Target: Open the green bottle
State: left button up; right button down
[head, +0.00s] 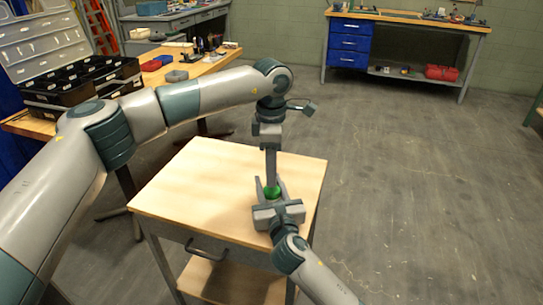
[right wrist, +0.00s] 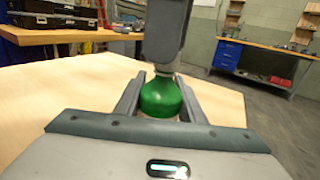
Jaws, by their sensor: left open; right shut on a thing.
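The green bottle (head: 272,191) stands upright on the small wooden-topped table (head: 195,185). My right gripper (head: 269,187) is shut on the bottle's body, with one finger on each side; the right wrist view shows the green shoulder of the bottle (right wrist: 160,98) between its fingers. My left gripper (head: 271,178) points straight down over the bottle top and is open. Its fingers are seen edge-on, so the gap between them does not show. In the right wrist view the left gripper (right wrist: 163,66) comes down onto the bottle's neck. The cap is hidden behind its fingers.
The left part of the small table is bare. A workbench (head: 215,63) with an open black toolbox (head: 80,85) and bins stands at the back left. Another bench with blue drawers (head: 349,42) stands at the back. The floor on the right is clear.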

pick_arm(q)
jog(key=shift+f, duration=0.5)
grip_shut()
jog(key=shift+r, duration=0.35)
dwell(0.4)
jog(key=shift+r, duration=0.65)
jog(key=shift+r, duration=0.2)
jog(key=shift+r, duration=1.95)
